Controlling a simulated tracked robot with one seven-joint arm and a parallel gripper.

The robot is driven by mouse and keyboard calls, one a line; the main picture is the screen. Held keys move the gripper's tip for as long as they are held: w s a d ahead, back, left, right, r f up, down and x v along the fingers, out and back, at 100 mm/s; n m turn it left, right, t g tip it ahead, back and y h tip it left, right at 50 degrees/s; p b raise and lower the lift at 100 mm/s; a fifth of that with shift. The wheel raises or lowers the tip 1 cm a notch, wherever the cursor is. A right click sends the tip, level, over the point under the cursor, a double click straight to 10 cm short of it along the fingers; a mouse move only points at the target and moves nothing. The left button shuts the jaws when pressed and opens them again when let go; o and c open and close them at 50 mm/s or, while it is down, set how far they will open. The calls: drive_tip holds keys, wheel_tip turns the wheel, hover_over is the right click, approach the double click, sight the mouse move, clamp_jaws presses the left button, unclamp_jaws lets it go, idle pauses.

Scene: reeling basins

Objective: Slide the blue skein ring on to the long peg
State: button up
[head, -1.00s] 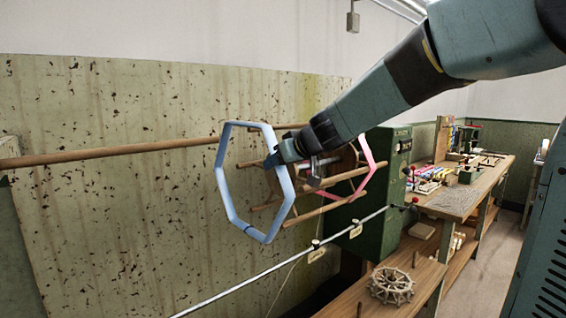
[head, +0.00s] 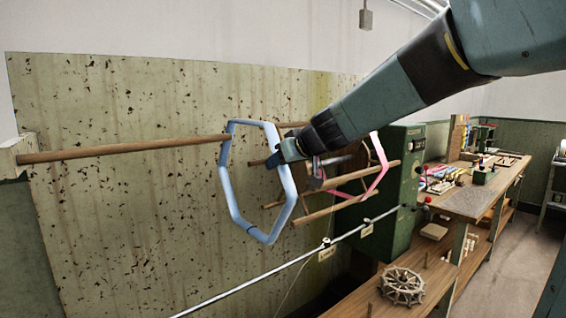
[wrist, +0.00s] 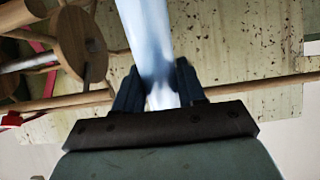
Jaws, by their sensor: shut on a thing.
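The blue skein ring (head: 284,178), a pale hexagonal frame, hangs upright in the air. My gripper (head: 283,154) is shut on its right side; the wrist view shows the ring's bar (wrist: 150,45) between my two fingers (wrist: 158,88). The long peg (head: 120,149) is a wooden rod running right from a mount at the left. Its right end meets the ring's upper left side in the head view. I cannot tell whether the tip is inside the ring or just overlaps it. In the wrist view a wooden rod (wrist: 262,88) passes behind the ring.
A wooden reel (head: 345,207) with a pink ring (head: 379,150) stands close right of the blue ring, before a green cabinet (head: 405,200). A metal rail (head: 260,272) runs below. A bench (head: 475,200) with a spoked wheel (head: 402,286) on its lower shelf is at right.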

drive_tip(key=s+a, duration=0.3)
drive_tip(key=a, duration=0.2)
drive_tip(key=shift+s+r, duration=0.3)
drive_tip(key=shift+s, duration=0.05)
idle(0.4)
drive_tip(key=s+a, duration=0.4)
drive_tip(key=a, duration=0.1)
drive_tip(key=shift+a, duration=0.35)
idle(0.8)
drive_tip(key=s+a, duration=0.4)
drive_tip(key=a, duration=0.1)
drive_tip(key=shift+a, duration=0.35)
idle(0.8)
drive_tip(key=shift+s+a, duration=0.1)
drive_tip(key=shift+s, duration=0.05)
drive_tip(key=shift+s+a, duration=0.55)
drive_tip(key=shift+a, duration=0.2)
drive_tip(key=shift+s+a, duration=0.5)
drive_tip(key=shift+a, duration=0.2)
drive_tip(key=shift+f, duration=0.8)
